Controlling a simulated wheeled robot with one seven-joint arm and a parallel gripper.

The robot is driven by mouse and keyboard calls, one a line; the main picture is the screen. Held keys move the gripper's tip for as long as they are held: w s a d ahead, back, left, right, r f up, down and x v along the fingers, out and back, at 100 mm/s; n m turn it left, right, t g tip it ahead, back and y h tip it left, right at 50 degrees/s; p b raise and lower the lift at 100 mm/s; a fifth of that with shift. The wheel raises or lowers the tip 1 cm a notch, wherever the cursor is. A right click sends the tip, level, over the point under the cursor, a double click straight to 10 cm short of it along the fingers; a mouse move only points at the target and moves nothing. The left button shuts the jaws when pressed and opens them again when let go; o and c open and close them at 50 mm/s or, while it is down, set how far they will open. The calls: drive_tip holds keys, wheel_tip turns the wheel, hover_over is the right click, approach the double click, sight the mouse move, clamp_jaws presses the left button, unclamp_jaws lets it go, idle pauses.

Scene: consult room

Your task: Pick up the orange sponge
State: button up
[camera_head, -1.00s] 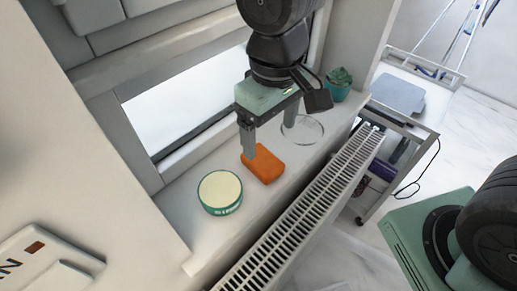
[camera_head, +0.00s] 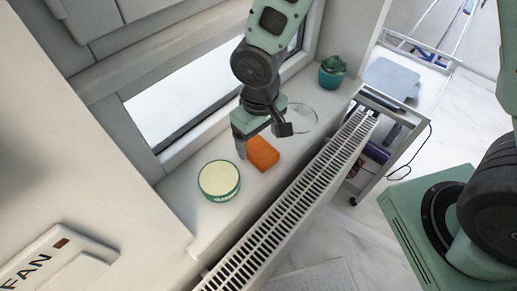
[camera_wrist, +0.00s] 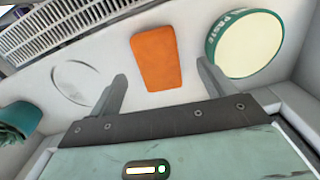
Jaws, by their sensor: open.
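The orange sponge (camera_head: 263,153) lies on the white window sill. In the wrist view the sponge (camera_wrist: 157,58) shows beyond and between the two fingertips. My gripper (camera_head: 243,148) is open and empty. In the head view it is over the sill at the sponge's left and back side, and its body hides part of what lies behind. In the wrist view the gripper's fingers (camera_wrist: 162,76) stand apart with the sponge's near end between them in the picture. I cannot tell the height of the fingertips above the sill.
A round green tin with a cream top (camera_head: 219,180) stands left of the sponge. A clear glass dish (camera_head: 302,119) and a potted succulent (camera_head: 332,72) are to the right on the sill (camera_head: 205,225). A white radiator (camera_head: 290,205) runs along its front edge. A trolley (camera_head: 392,88) stands beyond.

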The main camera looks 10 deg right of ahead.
sight(259, 148)
drive_tip(key=shift+w+f+p, duration=0.2)
drive_tip(key=shift+f+p, duration=0.2)
drive_tip(key=shift+f, duration=0.95)
drive_tip(key=shift+w+f+p, duration=0.15)
drive_tip(key=shift+f+p, duration=0.2)
drive_tip(key=shift+f, duration=0.95)
drive_tip(key=c, duration=1.1)
